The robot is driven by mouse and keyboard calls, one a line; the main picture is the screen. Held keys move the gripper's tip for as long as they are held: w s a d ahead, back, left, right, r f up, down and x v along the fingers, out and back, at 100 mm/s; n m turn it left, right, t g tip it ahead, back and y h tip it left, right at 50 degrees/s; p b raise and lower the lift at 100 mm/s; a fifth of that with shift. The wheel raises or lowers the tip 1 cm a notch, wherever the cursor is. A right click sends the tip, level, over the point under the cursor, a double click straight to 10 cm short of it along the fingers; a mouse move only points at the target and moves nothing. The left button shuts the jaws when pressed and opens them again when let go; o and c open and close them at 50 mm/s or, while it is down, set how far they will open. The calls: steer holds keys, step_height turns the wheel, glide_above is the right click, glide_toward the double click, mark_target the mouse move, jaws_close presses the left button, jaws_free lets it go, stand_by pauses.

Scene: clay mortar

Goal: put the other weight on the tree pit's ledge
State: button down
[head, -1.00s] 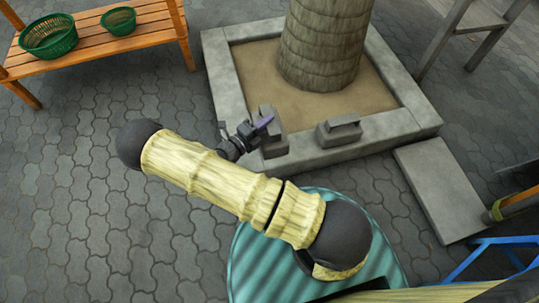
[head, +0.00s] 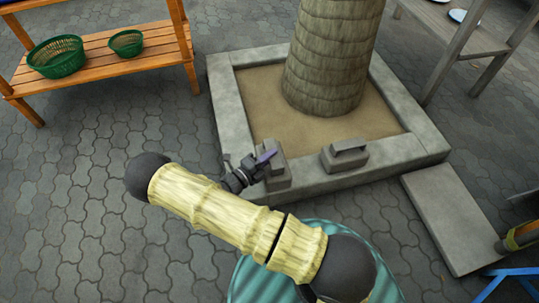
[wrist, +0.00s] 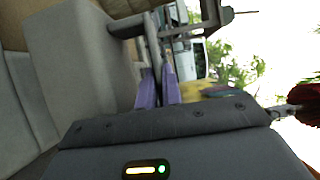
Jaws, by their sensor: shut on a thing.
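A grey block-shaped weight (head: 277,172) with a handle is at the near left corner of the tree pit's ledge (head: 232,120). My gripper (head: 268,156), with purple fingers, is shut on its handle. In the wrist view the held weight (wrist: 75,60) fills the left side, with its handle between the fingers (wrist: 158,88). I cannot tell whether its base touches the ledge.
The tree trunk (head: 330,60) rises from the sandy pit. A slatted wooden bench (head: 100,62) with green baskets is at the upper left. A grey table (head: 465,38) is at the upper right. A low stone slab (head: 455,220) lies right of the pit. Paving at left is clear.

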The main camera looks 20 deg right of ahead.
stand_by(0.4)
steer(key=shift+f+b, duration=1.3)
steer(key=shift+f, duration=0.6)
steer(key=c, duration=1.6)
jaws_free()
steer(key=shift+f, duration=0.25)
steer(key=shift+o, duration=0.2)
